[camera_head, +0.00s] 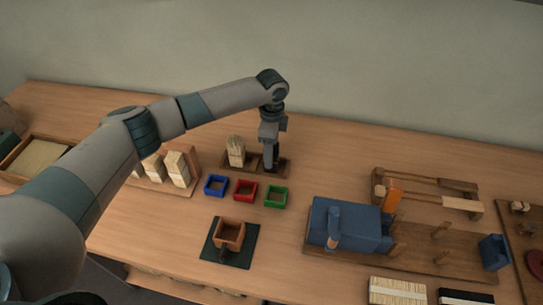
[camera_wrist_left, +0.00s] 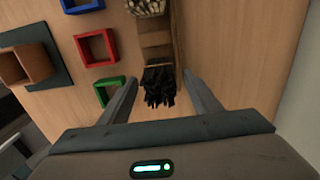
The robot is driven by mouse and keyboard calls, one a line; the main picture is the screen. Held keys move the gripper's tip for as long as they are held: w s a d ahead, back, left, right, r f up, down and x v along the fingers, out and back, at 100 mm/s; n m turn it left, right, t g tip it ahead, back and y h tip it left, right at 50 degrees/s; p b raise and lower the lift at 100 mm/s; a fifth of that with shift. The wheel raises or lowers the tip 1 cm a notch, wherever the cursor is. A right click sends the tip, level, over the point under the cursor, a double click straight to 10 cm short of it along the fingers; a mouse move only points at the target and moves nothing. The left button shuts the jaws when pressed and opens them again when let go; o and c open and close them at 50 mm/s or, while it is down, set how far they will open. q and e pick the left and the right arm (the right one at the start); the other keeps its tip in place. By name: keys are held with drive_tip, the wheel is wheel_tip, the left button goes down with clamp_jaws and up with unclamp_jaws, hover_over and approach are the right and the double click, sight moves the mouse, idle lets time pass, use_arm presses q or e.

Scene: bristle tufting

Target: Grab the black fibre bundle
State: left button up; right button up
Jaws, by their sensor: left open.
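The black fibre bundle (camera_wrist_left: 159,86) stands in a wooden holder (camera_wrist_left: 155,40) in the left wrist view, tied with a light band. My left gripper (camera_wrist_left: 163,82) is open, with one finger on each side of the bundle and visible gaps between. In the head view my left gripper (camera_head: 270,165) points down at the right end of the holder (camera_head: 253,168), and it largely hides the black bundle. A pale fibre bundle (camera_head: 236,151) stands at the holder's left end. My right gripper is not in view.
Blue (camera_head: 216,185), red (camera_head: 245,189) and green (camera_head: 276,196) square trays stand in front of the holder. A small wooden box (camera_head: 230,233) sits on a dark mat. A blue machine (camera_head: 345,228) stands to the right. Pale blocks (camera_head: 176,168) stand left.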

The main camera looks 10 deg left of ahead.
use_arm(q)
drive_tip(key=shift+c, duration=0.4)
drive_tip(key=c, duration=1.1)
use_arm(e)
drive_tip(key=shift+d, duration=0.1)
